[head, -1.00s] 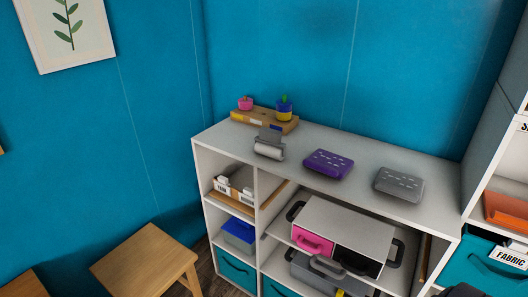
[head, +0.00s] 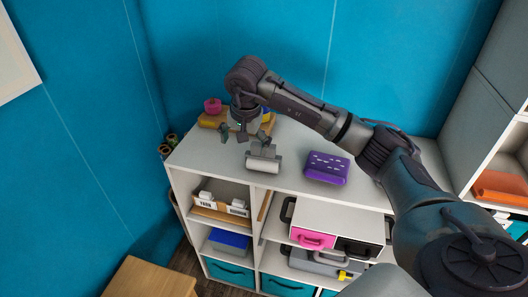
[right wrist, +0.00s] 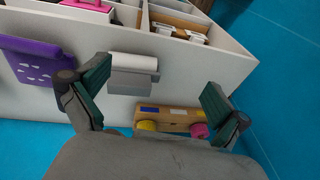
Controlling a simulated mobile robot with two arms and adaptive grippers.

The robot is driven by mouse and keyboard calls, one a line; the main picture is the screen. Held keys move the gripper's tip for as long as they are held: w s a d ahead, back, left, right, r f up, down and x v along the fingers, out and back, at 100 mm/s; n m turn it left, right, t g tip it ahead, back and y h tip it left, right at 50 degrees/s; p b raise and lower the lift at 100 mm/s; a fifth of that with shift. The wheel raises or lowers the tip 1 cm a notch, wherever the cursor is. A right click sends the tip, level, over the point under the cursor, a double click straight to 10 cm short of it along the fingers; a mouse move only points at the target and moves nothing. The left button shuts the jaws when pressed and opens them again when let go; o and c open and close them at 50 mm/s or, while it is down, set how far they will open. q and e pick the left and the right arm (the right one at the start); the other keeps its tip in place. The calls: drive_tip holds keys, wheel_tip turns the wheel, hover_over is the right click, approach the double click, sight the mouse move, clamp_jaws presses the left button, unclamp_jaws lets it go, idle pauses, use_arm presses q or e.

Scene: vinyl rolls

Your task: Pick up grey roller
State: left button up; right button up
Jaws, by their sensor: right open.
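The grey roller (head: 263,160), a grey body with a pale cylinder along its front, lies on top of the white shelf unit (head: 205,152). My right gripper (head: 245,132) is open and empty, above the shelf top just behind and left of the roller in the head view. In the right wrist view the roller (right wrist: 133,82) lies beyond the fingertips, between the spread fingers (right wrist: 155,98) and closer to the left one. No contact with it shows. My left gripper is not in view.
A purple case (head: 326,168) lies right of the roller. A wooden holder (right wrist: 172,118) with a yellow and a pink item stands at the back. My right arm crosses over the right part of the shelf top. Blue walls (head: 80,150) stand behind and left.

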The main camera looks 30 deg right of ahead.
drive_tip(key=d+r+h, duration=0.3)
drive_tip(key=d+r, duration=0.2)
drive_tip(key=n+p, duration=0.1)
drive_tip(key=p, duration=0.2)
hover_over(263, 158)
wheel_tip(263, 158, down, 7)
drive_tip(key=shift+t, duration=0.3)
drive_tip(key=x, duration=0.1)
drive_tip(key=p+x, duration=0.2)
drive_tip(key=x, duration=0.1)
drive_tip(key=shift+s+a+f, duration=0.1)
drive_tip(key=shift+a+f, duration=0.1)
drive_tip(key=shift+a, duration=0.15)
drive_tip(key=shift+d+f, duration=0.2)
drive_tip(key=shift+f, duration=0.4)
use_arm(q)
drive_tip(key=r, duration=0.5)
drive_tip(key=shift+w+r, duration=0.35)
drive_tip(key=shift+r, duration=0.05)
use_arm(e)
drive_tip(key=c, duration=1.5)
